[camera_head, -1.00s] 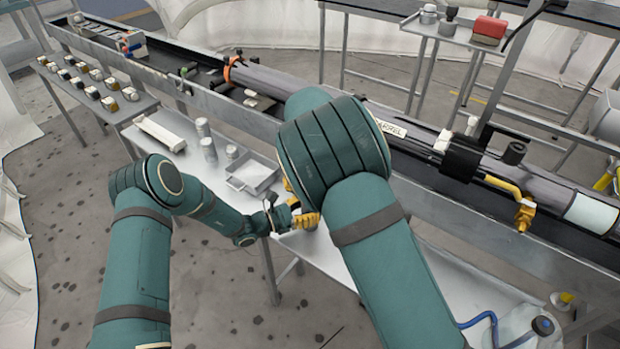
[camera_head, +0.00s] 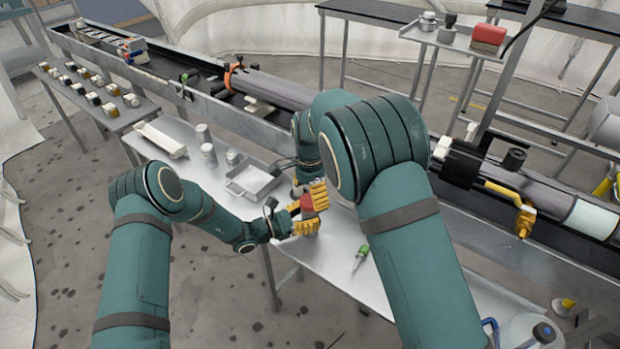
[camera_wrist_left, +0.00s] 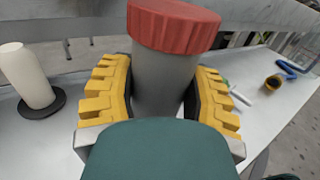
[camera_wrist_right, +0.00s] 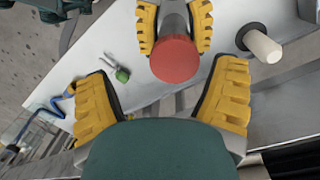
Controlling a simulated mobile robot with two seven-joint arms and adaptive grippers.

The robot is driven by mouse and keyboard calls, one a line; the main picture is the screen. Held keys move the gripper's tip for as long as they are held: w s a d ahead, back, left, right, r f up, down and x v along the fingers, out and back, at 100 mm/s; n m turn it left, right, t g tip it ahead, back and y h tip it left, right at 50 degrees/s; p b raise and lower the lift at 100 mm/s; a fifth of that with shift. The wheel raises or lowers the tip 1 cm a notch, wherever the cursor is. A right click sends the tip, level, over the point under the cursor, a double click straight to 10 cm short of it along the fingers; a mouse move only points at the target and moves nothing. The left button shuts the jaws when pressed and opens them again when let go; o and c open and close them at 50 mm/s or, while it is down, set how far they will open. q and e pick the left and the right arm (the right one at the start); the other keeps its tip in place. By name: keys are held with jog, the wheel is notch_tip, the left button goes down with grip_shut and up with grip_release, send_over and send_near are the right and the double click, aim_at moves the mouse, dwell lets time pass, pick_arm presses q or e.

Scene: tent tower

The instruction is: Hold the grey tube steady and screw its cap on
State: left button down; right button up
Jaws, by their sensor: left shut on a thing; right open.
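The grey tube (camera_wrist_left: 163,85) stands upright with its red cap (camera_wrist_left: 173,25) sitting on top. Whether the cap is threaded on cannot be told. My left gripper (camera_head: 303,226) is shut around the tube's body below the cap; its yellow fingers also show in the right wrist view (camera_wrist_right: 174,22). My right gripper (camera_wrist_right: 165,88) is open, and the cap (camera_wrist_right: 174,60) appears ahead of its fingers, with no visible contact. In the head view my right gripper (camera_head: 315,195) is close to the tube top, partly hidden by my right arm.
A white cylinder on a black base (camera_wrist_left: 33,75) stands beside the tube. A green-tipped tool (camera_head: 361,256) lies on the metal bench (camera_head: 340,235). A shallow metal tray (camera_head: 252,181) is to the left, and a long rail with a barrel (camera_head: 278,87) runs behind.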

jog(key=n, duration=1.1)
jog(key=shift+r+n, duration=0.25)
jog(key=shift+n, duration=0.05)
jog(key=n, duration=0.3)
jog(key=shift+r+n, duration=0.1)
jog(key=shift+n, duration=0.2)
jog(key=n, duration=0.5)
jog(key=shift+r+n, duration=0.25)
jog(key=shift+n, duration=0.15)
jog(key=n, duration=0.3)
jog(key=shift+w+r+n, duration=0.15)
jog(key=shift+r+n, duration=0.05)
jog(key=shift+n, duration=0.2)
jog(key=n, duration=0.5)
jog(key=shift+w+r+n, duration=0.15)
jog(key=shift+r+n, duration=0.15)
jog(key=shift+r, duration=0.1)
jog(key=n, duration=0.3)
jog(key=r+n, duration=0.1)
jog(key=n, duration=0.1)
jog(key=shift+w+n+t, duration=0.2)
jog(key=shift+n+t, duration=0.1)
jog(key=shift+t, duration=0.1)
jog(key=n, duration=0.5)
jog(key=shift+w+r, duration=0.2)
jog(key=shift+r, duration=0.2)
jog(key=shift+f, duration=0.1)
